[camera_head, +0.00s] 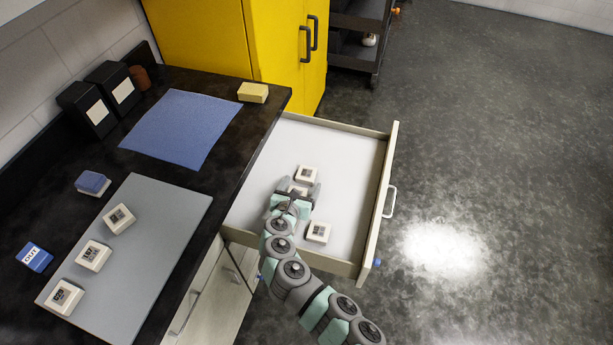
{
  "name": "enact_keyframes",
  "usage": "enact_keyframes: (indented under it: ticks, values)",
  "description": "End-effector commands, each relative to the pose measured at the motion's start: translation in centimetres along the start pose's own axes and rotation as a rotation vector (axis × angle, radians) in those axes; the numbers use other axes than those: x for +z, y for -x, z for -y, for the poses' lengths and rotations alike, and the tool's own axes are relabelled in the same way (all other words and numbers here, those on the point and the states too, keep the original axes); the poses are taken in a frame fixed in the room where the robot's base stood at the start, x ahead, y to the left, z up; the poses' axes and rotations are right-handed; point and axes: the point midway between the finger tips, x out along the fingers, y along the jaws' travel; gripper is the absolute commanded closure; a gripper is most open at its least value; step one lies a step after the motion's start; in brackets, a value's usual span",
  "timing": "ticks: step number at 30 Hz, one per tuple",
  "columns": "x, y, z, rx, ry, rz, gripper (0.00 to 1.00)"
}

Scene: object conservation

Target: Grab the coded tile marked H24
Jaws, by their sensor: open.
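Three white tiles with dark printed marks lie in the open drawer (338,165). One tile (307,174) is farther back, one tile (318,232) is nearer the front right, and a third tile (297,188) is partly hidden by my gripper (298,192). My gripper is open, with its fingers on either side of this third tile; I cannot tell whether they touch it. Three more marked tiles lie in a row on the grey board (165,235) on the counter: a far tile (119,218), a middle tile (94,255) and a near tile (65,297). I cannot make out which tile reads H24.
The drawer walls (385,185) surround my gripper. On the counter are a blue cloth (183,128), a yellow sponge (253,92), a blue block (92,182), a blue labelled block (34,257) and two black boxes (88,108). A yellow cabinet (225,40) stands behind.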

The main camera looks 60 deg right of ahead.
Motion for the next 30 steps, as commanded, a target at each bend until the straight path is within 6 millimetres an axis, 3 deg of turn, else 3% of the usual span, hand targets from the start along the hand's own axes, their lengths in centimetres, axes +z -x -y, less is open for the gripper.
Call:
enact_keyframes:
  ticks: [6, 14, 30]
  values:
    - [0.1, -2.8, 0.0, -0.003, -0.002, 0.0, 0.2]
    - [0.1, -3.0, -0.1, -0.001, 0.001, 0.0, 0.2]
    - [0.2, -3.0, -0.1, 0.0, 0.0, 0.001, 0.64]
